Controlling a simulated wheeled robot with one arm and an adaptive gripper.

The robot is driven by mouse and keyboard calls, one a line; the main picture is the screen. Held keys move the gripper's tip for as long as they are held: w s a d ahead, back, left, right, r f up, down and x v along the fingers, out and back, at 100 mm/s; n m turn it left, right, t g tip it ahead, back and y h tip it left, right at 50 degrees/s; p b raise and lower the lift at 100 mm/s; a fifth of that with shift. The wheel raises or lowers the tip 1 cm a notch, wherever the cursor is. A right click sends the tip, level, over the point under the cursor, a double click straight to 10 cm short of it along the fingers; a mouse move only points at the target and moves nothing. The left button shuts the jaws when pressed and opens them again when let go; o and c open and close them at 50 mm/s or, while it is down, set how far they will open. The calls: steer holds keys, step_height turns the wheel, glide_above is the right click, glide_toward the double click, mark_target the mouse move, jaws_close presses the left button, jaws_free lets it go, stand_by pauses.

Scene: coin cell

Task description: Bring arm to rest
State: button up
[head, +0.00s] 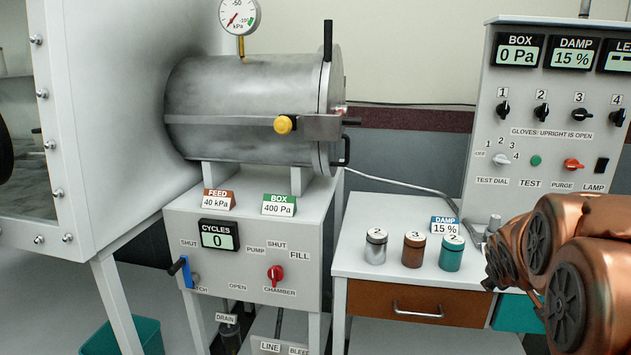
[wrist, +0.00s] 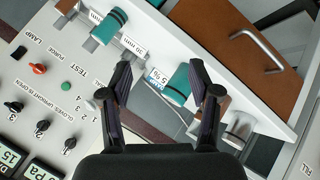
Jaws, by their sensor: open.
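My gripper (wrist: 161,82) shows in the wrist view with its two dark fingers spread apart and nothing held between them. A teal jar (wrist: 178,86) stands beyond the fingers, close to the right one in the picture; I cannot tell the distance. My copper-coloured arm (head: 580,250) reaches in at the right of the head view, in front of the control panel (head: 560,140).
A small bench (head: 375,262) holds a silver jar (head: 376,246), a brown jar (head: 413,250) and a teal jar (head: 451,254). A steel chamber (head: 245,95) stands on a white cabinet (head: 250,245). A glove box (head: 120,120) is at left.

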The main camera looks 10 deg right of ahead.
steer(key=s+a+f+m+g+y, duration=0.1)
steer(key=s+a+f+g+y, duration=0.1)
steer(key=s+a+f, duration=0.35)
steer(key=s+a+f+m+g+y, duration=0.1)
steer(key=s+a+f+g, duration=0.15)
steer(key=s+a, duration=0.6)
steer(key=s+a+f+g+y, duration=0.25)
steer(key=s+a+g, duration=0.35)
steer(key=s+a, duration=1)
step_height(320, 180, up, 18)
steer(key=t+p, duration=0.1)
steer(key=p, duration=1.5)
steer(key=shift+d+y+p, duration=0.35)
steer(key=shift+d+p, duration=0.05)
steer(key=shift+s+t, duration=0.1)
steer(key=shift+t, duration=0.15)
